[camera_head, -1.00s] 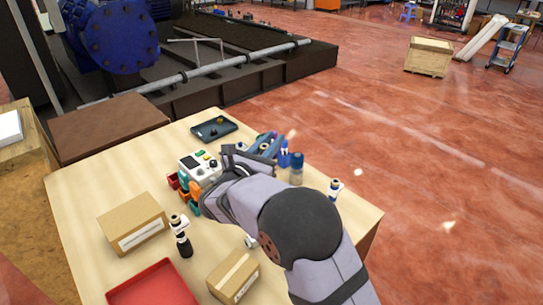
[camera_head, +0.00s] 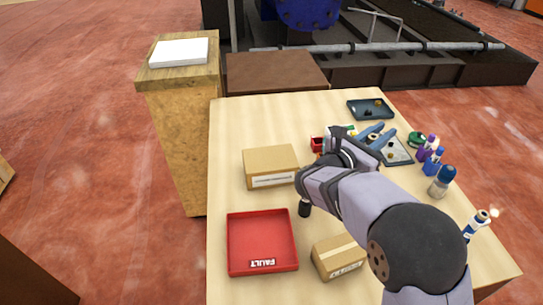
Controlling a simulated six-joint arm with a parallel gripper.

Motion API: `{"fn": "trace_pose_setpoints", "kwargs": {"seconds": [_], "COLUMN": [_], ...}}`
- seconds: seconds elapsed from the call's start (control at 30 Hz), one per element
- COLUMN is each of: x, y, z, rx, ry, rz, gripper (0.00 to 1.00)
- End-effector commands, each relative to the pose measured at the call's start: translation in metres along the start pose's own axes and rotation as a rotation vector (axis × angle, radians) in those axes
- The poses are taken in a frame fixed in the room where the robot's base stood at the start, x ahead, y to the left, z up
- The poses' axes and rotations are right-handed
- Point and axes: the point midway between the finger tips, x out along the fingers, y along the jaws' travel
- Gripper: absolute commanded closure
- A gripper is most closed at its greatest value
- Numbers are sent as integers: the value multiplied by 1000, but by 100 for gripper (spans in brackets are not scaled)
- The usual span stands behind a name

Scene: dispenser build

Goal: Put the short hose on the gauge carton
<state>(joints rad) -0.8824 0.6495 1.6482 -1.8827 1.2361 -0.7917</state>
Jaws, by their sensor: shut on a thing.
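My gripper (camera_head: 374,137) has blue fingers and is above the far right part of the table. It is shut on a small pale-and-dark thing (camera_head: 372,136), too small here to tell if it is the short hose. Two brown cartons stand on the table. The larger carton (camera_head: 270,165) is left of my gripper, with a white label on its front. The smaller carton (camera_head: 338,257) is near the front, with a label that I cannot read surely, so I cannot tell which is the gauge carton. Both carton tops look bare.
A red tray (camera_head: 262,241) marked FAULT lies at the front left. A dark tray (camera_head: 370,109) lies at the far edge. Several bottles, one blue-capped (camera_head: 441,181), stand along the right. My arm hides part of a black item (camera_head: 305,208) beside the larger carton.

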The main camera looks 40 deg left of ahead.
Motion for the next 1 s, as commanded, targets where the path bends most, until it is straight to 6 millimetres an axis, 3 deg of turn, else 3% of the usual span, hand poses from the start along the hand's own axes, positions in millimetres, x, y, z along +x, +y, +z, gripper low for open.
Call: {"fn": "trace_pose_setpoints", "kwargs": {"seconds": [0.03, 0.2, 0.43, 0.7, 1.0], "x": [-12, -42, -74, -98, -105], "y": [17, 60, 106, 151, 190], "z": [6, 16, 31, 52, 85], "rx": [3, 5, 3, 5, 4], "ry": [-3, -2, -1, -1, -1], "rz": [31, 111, 204, 302, 403], "gripper": [100, 100, 100, 100, 100]}}
